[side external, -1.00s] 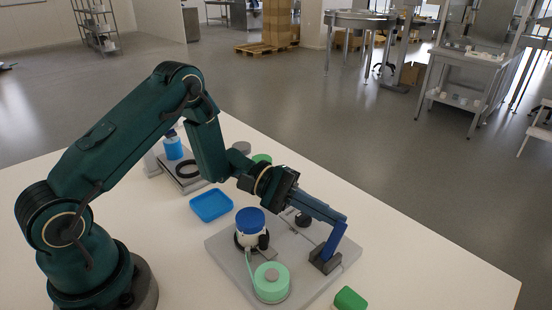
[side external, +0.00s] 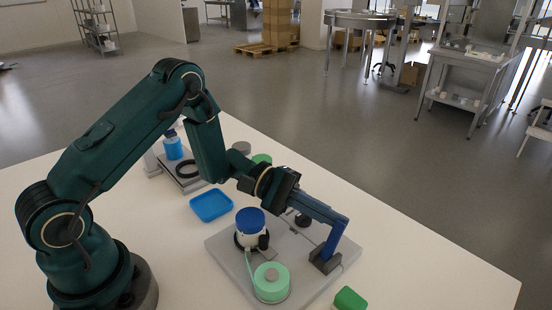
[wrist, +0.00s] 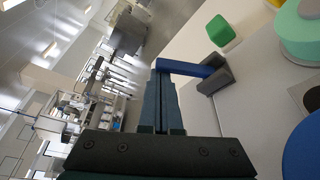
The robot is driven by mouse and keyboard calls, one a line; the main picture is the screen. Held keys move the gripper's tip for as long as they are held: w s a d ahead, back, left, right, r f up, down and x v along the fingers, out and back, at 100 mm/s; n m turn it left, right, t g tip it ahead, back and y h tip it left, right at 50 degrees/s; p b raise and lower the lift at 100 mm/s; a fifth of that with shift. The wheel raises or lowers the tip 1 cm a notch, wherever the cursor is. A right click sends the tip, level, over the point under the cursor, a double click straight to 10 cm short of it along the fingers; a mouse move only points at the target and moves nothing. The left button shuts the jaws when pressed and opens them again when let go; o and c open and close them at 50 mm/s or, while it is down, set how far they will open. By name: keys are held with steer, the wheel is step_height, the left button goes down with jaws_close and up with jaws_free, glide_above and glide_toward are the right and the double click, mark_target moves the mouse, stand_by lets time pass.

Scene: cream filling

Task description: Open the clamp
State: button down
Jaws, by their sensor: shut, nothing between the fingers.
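A blue lever (side external: 334,241) rises from a dark block (side external: 324,262) on the right of the light grey base plate (side external: 222,254); it looks like the clamp's handle. My gripper (side external: 343,219) is shut and empty. Its tips are at the lever's upper end, touching or very close. In the wrist view my closed fingers (wrist: 165,76) reach toward the blue lever (wrist: 187,68), which runs across their tips to the dark block (wrist: 214,74). A white jar with a blue lid (side external: 250,227) stands on the plate, with a dark ring around it.
A mint-green round part (side external: 271,287) sits at the plate's front, and a green block (side external: 349,299) lies in front of the plate. A blue tray (side external: 211,205) and a scale-like device (side external: 186,172) are farther back. The white table is clear at right.

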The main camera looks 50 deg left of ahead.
steer(key=v, duration=1)
steer(key=shift+f, duration=0.1)
steer(key=shift+w+a, duration=0.2)
steer(key=shift+w, duration=0.15)
steer(key=w, duration=0.1)
steer(key=w+f, duration=0.1)
steer(key=w, duration=0.1)
steer(key=shift+a+f, duration=0.2)
steer(key=shift+w+f, duration=0.2)
steer(key=shift+f, duration=0.05)
steer(key=shift+d+f, duration=0.25)
